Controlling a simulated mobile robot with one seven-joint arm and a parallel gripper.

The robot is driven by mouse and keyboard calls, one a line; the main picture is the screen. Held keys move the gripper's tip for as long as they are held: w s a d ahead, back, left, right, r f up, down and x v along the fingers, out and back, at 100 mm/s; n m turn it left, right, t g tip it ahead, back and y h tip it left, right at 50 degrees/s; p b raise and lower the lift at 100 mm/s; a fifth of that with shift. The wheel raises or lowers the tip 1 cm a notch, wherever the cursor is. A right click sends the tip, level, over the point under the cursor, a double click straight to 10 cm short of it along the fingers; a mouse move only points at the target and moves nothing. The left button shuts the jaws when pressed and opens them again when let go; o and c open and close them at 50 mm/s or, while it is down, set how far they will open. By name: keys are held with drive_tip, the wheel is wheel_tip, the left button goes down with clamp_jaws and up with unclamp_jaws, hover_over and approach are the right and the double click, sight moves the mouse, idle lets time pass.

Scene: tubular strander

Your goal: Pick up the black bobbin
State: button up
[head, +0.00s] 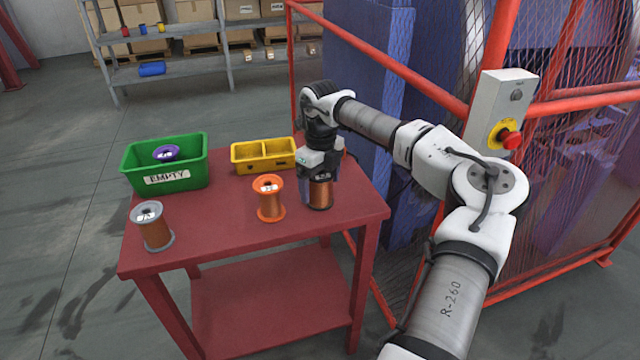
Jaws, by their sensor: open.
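The black bobbin (320,196) stands upright on the red table, wound with copper-coloured wire. Its dark lower flange shows, while its upper part is hidden by my gripper. My gripper (319,184) points down over this bobbin, with its open fingers at the bobbin's upper part. Whether the fingers touch it cannot be told from this view.
An orange bobbin (269,199) stands close to the left; a grey bobbin (152,227) is at the table's left. Behind are a green bin (190,177) marked EMPTY, holding a purple bobbin (166,154), and a yellow tray (263,164). Red-framed mesh fencing (440,60) stands right.

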drive_tip(key=shift+f, duration=0.65)
drive_tip(key=shift+r, duration=0.1)
drive_tip(key=c, duration=1.7)
